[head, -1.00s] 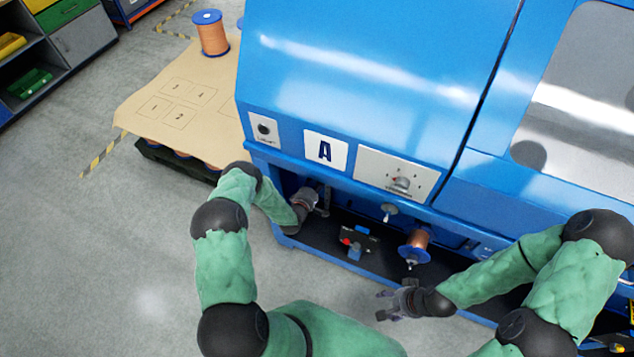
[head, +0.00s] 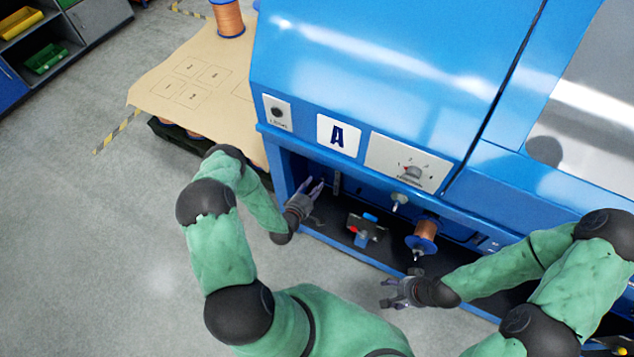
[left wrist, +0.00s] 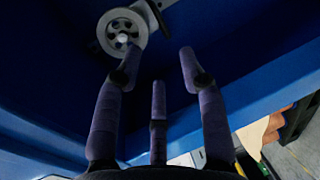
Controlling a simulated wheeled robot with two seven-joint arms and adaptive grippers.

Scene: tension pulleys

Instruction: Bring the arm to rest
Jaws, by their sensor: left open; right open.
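My left gripper (head: 311,191) is open and empty at the left front opening of the blue machine's lower bay. In the left wrist view its fingers (left wrist: 150,75) are spread with nothing between them. A grey spoked pulley (left wrist: 122,32) shows beyond the fingertips there, apart from them. My right gripper (head: 388,292) is open and empty in front of the bay, below the copper wire spool. My left arm (head: 225,250) is bent at the left and my right arm (head: 510,265) reaches in from the right.
A paper-covered pallet (head: 150,95) stands left. Floor is clear at left.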

